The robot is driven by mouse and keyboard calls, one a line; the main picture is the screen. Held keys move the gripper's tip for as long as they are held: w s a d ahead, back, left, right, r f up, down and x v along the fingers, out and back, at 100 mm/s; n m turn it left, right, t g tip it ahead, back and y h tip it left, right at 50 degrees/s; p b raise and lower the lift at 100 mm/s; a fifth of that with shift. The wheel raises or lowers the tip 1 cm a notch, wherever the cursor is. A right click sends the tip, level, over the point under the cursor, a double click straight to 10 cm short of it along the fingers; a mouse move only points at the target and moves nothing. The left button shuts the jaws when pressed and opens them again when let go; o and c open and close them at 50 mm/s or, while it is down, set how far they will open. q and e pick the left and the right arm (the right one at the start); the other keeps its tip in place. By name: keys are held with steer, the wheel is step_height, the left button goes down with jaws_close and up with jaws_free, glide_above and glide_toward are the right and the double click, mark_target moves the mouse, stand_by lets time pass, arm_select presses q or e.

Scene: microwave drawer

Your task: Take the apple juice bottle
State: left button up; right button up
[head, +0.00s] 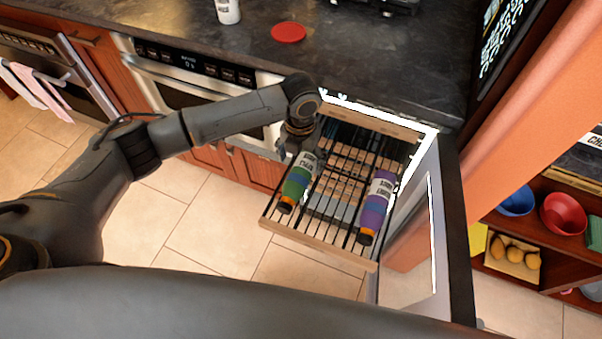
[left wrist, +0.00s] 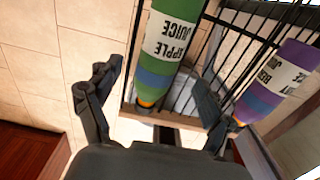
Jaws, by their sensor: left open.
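My left gripper (head: 297,140) is at the far end of this bottle in the head view. In the left wrist view the gripper (left wrist: 152,108) is open, with the bottle showing between its spread fingers. I cannot tell whether a finger touches it. My right gripper is not in view.
A purple juice bottle (head: 376,206) lies on the drawer's right side; it also shows near the right finger in the left wrist view (left wrist: 278,82). The dark countertop (head: 380,70) holds a red lid (head: 288,32). An open shelf (head: 550,235) with bowls stands at right.

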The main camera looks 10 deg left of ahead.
mark_target(301, 169)
arm_select(q)
step_height(301, 169, down, 5)
steer(key=shift+w+f, duration=0.1)
steer(key=shift+w, duration=0.05)
steer(key=shift+c, duration=0.4)
steer(key=c, duration=1.6)
